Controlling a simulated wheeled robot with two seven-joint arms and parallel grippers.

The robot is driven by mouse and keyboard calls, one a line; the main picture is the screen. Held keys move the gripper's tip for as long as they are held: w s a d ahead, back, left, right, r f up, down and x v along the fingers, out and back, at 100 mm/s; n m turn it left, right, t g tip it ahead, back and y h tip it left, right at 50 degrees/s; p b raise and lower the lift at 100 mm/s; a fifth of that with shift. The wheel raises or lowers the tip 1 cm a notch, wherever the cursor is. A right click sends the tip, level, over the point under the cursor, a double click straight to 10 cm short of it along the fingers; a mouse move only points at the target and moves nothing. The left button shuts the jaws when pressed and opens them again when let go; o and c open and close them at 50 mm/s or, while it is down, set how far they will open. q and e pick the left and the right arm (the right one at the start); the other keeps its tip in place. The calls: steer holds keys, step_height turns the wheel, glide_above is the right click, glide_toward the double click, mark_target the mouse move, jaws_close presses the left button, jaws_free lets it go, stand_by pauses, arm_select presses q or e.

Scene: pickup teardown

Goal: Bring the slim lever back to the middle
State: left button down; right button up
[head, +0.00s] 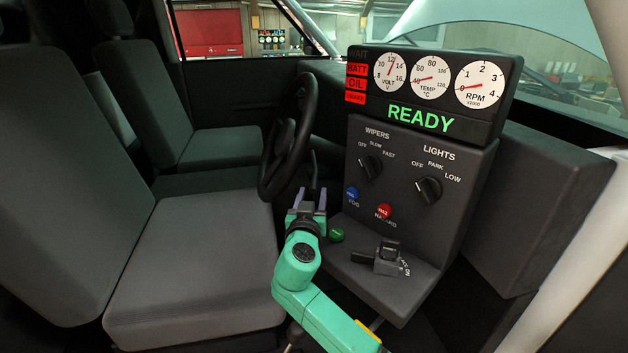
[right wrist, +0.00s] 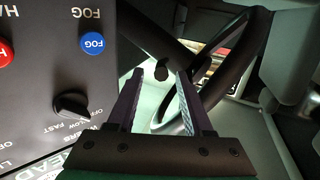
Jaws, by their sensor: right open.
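A slim dark lever (head: 314,164) stands beside the steering wheel, just beyond my right gripper (head: 309,196) in the head view. In the right wrist view its dark rounded end (right wrist: 162,70) appears between the fingertips of my right gripper (right wrist: 160,76). The fingers are apart, one on each side of it in the picture; I see no clear contact. How deep the lever sits between them I cannot tell. The lower part of the lever is hidden by the gripper in the head view. My left gripper is not in view.
The steering wheel (head: 291,135) is just behind my right gripper. The dash panel (head: 420,165) with its knobs and buttons stands to the right. A green button (head: 336,235) and an ignition switch (head: 389,257) lie on the ledge below. The seat (head: 190,265) is at left.

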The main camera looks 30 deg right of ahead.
mark_target(313, 191)
steer(key=x, duration=0.3)
steer(key=shift+r+p, duration=0.15)
steer(key=shift+p, duration=0.15)
steer(key=shift+w+d, duration=0.1)
steer(key=shift+w, duration=0.25)
jaws_close()
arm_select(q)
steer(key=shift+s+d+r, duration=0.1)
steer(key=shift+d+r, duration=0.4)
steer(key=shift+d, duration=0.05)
